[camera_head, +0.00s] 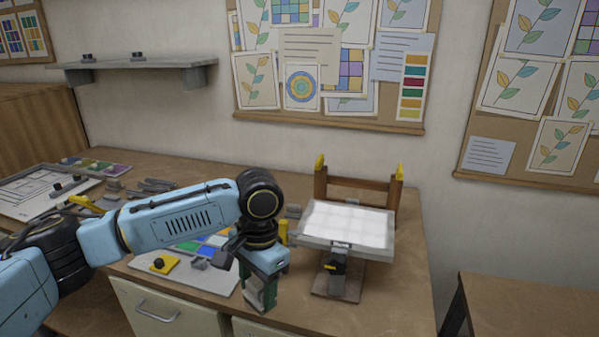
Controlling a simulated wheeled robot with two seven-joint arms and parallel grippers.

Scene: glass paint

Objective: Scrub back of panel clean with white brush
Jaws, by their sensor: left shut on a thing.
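A white, lit-looking panel (345,224) with a faint grid lies tilted in a grey frame on a stand at the right of the workbench. My left gripper (262,292) points down at the front of the bench, left of the panel and apart from it. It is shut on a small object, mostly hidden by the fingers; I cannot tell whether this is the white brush. No white brush can be clearly made out elsewhere. My right gripper is not in view.
A wooden rack (358,188) with yellow tips stands behind the panel. A board with coloured tiles (205,243), a yellow pad (160,264) and several small tools lie to the left. The bench's right end (405,285) is clear.

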